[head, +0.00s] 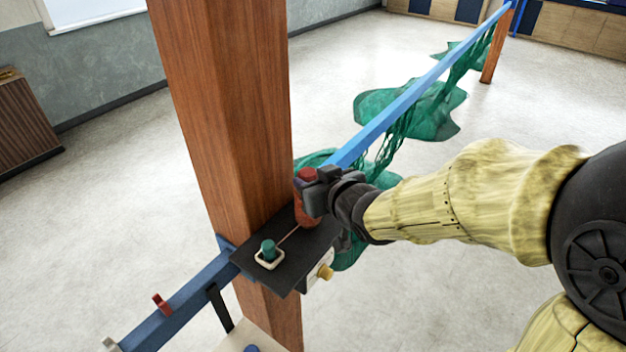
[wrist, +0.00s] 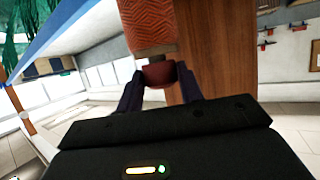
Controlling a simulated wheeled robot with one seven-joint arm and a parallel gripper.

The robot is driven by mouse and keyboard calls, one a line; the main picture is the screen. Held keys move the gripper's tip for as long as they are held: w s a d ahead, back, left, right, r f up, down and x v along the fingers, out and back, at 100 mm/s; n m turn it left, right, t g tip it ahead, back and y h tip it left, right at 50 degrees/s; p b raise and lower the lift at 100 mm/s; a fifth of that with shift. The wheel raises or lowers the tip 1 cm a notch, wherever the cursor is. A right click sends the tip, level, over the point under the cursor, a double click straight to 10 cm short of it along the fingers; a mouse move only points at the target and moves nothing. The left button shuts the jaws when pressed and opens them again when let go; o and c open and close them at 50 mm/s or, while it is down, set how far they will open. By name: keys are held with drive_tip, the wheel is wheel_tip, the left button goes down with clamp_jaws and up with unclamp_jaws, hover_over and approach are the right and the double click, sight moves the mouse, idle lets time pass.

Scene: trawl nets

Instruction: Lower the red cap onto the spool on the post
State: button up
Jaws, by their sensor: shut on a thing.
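The red cap (head: 306,174) is held in my gripper (head: 312,184), directly above the spool. The spool (head: 303,212) is a reddish-orange wound cylinder standing upright on a black shelf (head: 306,245) beside the wooden pillar. In the wrist view the dark red cap (wrist: 160,74) sits between my two fingers, close against the tan-brown end of the patterned spool (wrist: 150,25). I cannot tell whether cap and spool touch. The post inside the spool is hidden. My gripper covers part of the spool's upper right side in the head view.
The thick wooden pillar (head: 222,110) rises just left of the spool. A teal peg in a pale square holder (head: 268,252) stands on the shelf's front left. A blue beam (head: 400,103) with green netting (head: 425,112) runs to the back. A yellow knob (head: 326,271) sits below the shelf.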

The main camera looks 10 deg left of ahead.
drive_tip(key=shift+f, duration=0.1)
drive_tip(key=o, duration=1)
drive_tip(key=shift+o, duration=0.2)
